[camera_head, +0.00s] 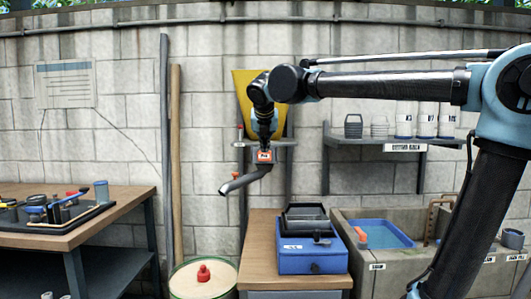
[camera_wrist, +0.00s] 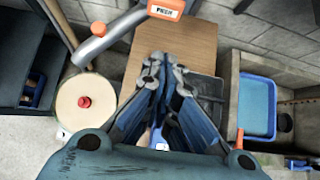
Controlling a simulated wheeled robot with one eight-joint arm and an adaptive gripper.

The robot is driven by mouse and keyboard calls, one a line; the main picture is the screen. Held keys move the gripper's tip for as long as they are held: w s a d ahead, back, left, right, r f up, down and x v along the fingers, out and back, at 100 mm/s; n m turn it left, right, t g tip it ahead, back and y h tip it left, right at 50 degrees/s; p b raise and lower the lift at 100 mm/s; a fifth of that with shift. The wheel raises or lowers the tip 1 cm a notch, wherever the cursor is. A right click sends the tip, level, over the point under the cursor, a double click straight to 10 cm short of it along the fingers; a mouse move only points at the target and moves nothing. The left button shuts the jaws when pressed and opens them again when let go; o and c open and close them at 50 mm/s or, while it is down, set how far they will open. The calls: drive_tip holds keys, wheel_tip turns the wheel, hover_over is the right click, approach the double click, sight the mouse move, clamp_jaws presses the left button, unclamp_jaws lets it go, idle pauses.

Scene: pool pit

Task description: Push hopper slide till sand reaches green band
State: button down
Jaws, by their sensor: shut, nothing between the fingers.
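The yellow hopper (camera_head: 240,85) stands against the block wall, partly hidden behind my arm. Below it is an orange tab (camera_head: 264,156), with a grey spout (camera_head: 245,180) slanting down to the left. In the wrist view the orange tab (camera_wrist: 167,9) reads "PUSH", and the spout (camera_wrist: 100,42) runs left of it. My gripper (camera_head: 265,138) is in front of the hopper, above the tab in the head view; contact cannot be told. In the wrist view my gripper (camera_wrist: 166,66) is shut and empty, pointing over the wooden bench.
A round, pale-topped drum (camera_head: 190,291) with a green rim and red knob (camera_head: 203,272) stands at lower left of the spout. A blue box (camera_head: 308,262) sits on the wooden bench (camera_head: 262,222). A stone sink (camera_head: 375,265) and a shelf (camera_head: 385,141) are right.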

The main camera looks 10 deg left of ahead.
sight(266, 154)
drive_tip(key=w+r+x, duration=0.2)
drive_tip(key=x, duration=1)
drive_tip(key=shift+a, duration=0.15)
drive_tip(key=shift+w+a, duration=0.2)
drive_tip(key=shift+w, duration=0.65)
drive_tip(key=shift+w+a, duration=0.2)
drive_tip(key=shift+w, duration=0.65)
drive_tip(key=shift+w+a, duration=0.2)
drive_tip(key=shift+w, duration=0.65)
